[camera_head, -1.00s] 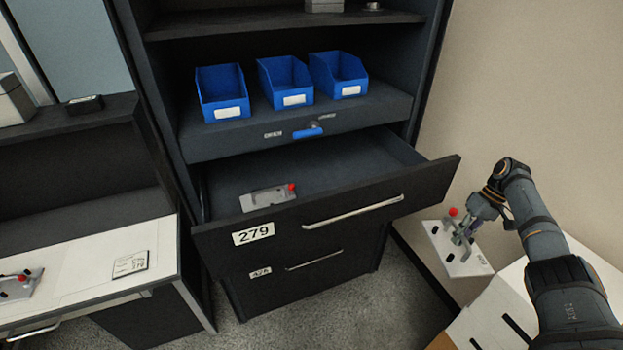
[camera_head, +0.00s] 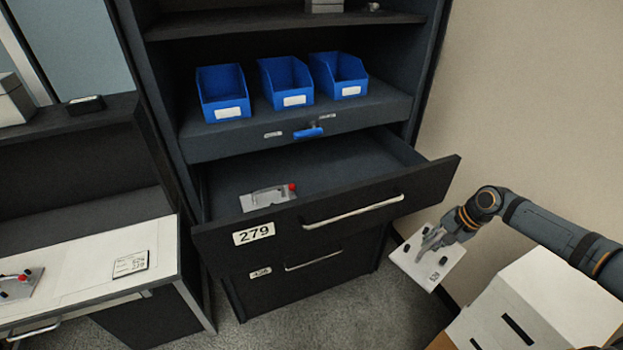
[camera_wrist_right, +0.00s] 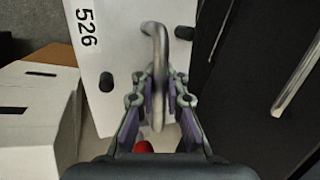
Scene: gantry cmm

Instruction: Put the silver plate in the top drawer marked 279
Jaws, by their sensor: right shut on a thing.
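My right gripper (camera_head: 434,240) is shut on the handle of a pale silver plate (camera_head: 447,268), to the right of the open drawer and lower than its front's top edge. In the right wrist view the plate (camera_wrist_right: 125,35) bears the number 526 and black knobs; the gripper (camera_wrist_right: 160,88) closes around its curved handle. A red knob shows low there. The top drawer (camera_head: 370,215) marked 279 is pulled open. Inside it, at the left, lies another silver plate (camera_head: 262,199) with a handle and a red knob. My left gripper is not in view.
The lower drawer (camera_head: 310,275) is shut. Three blue bins (camera_head: 222,95) stand on the shelf above. White boxes (camera_head: 545,310) stand at lower right. A third plate (camera_head: 22,283) and a card (camera_head: 130,263) lie on the left table. The open drawer's right part is free.

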